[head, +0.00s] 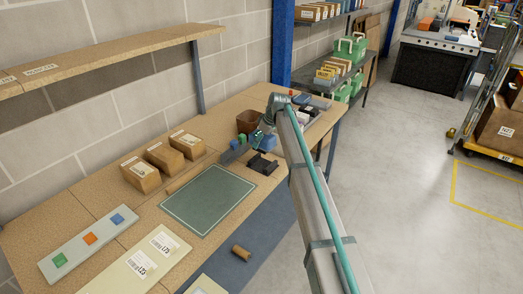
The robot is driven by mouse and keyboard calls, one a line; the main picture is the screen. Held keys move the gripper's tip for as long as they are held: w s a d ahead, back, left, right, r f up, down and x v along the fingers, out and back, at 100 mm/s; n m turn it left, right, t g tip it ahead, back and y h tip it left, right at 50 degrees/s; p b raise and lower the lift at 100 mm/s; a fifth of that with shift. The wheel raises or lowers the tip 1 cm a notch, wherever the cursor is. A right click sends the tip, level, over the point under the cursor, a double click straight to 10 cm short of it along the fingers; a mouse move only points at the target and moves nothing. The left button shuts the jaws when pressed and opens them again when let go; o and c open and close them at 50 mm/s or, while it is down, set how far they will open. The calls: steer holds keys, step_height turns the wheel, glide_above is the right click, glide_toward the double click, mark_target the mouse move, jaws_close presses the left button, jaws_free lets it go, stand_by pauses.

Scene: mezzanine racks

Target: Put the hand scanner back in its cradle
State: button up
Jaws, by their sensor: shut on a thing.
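My arm reaches over the workbench, and my gripper (256,138) is small in the head view, above the bench behind the green mat. The fingers and the exact grip are too small to make out. A black, low holder that looks like the cradle (263,165) stands on the bench just below and right of my gripper. The scanner appears apart from it; its height above the bench is hard to tell.
The green mat (208,199) is bare. Several cardboard boxes (141,175) stand to its left, and a brown bin (248,121) stands behind my gripper. A long shelf (110,57) overhangs the bench's wall side.

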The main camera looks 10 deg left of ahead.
steer(key=shift+w+f+b, duration=0.15)
steer(key=shift+f+b, duration=0.8)
steer(key=shift+f, duration=1.95)
steer(key=shift+f+b, duration=0.3)
steer(key=shift+f, duration=0.15)
steer(key=shift+f, duration=0.35)
steer(key=shift+f+b, duration=0.45)
steer(key=shift+f, duration=0.1)
steer(key=o, duration=1.8)
steer(key=shift+o, duration=0.2)
steer(key=shift+d, duration=0.1)
